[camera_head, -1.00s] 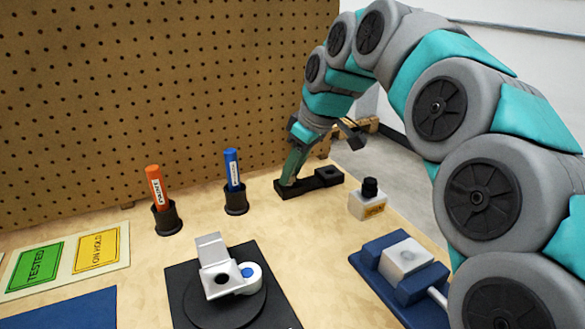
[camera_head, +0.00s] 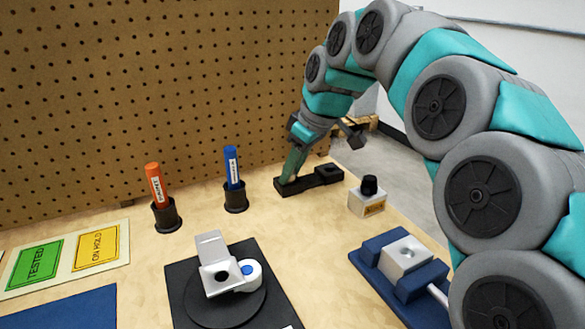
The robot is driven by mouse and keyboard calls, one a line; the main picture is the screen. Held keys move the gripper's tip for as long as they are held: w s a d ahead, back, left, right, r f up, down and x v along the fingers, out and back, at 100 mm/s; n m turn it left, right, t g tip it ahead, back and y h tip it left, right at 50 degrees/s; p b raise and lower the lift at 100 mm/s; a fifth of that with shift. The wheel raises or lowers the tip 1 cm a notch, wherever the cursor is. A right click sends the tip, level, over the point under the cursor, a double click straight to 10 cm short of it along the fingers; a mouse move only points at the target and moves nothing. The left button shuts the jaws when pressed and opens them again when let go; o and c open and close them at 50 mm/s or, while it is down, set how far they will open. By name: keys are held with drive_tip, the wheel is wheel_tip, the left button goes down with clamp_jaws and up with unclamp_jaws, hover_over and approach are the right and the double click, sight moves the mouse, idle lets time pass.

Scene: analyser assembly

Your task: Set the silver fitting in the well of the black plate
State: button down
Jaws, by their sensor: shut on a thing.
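A small black plate (camera_head: 310,181) lies on the bench near the pegboard, with a raised square part and a dark opening at its right end. My gripper (camera_head: 289,181) points down at the plate's left end, its tips at or just above the surface. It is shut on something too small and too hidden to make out. I cannot pick out the silver fitting for certain; the tips and the arm hide that spot. I cannot tell whether the held thing touches the plate.
An orange marker (camera_head: 156,185) and a blue marker (camera_head: 232,168) stand in black cups to the left. A white box with a black knob (camera_head: 369,187) and a blue vise (camera_head: 428,277) holding a silver block (camera_head: 407,254) are to the right. A silver bracket (camera_head: 213,248) sits on a black turntable (camera_head: 233,313) in front.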

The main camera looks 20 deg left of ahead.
idle(0.3)
drive_tip(key=shift+c, duration=0.8)
unclamp_jaws()
drive_tip(key=shift+s+f, duration=0.1)
drive_tip(key=shift+f, duration=0.05)
drive_tip(key=shift+r+p, duration=0.75)
drive_tip(key=shift+r, duration=2.85)
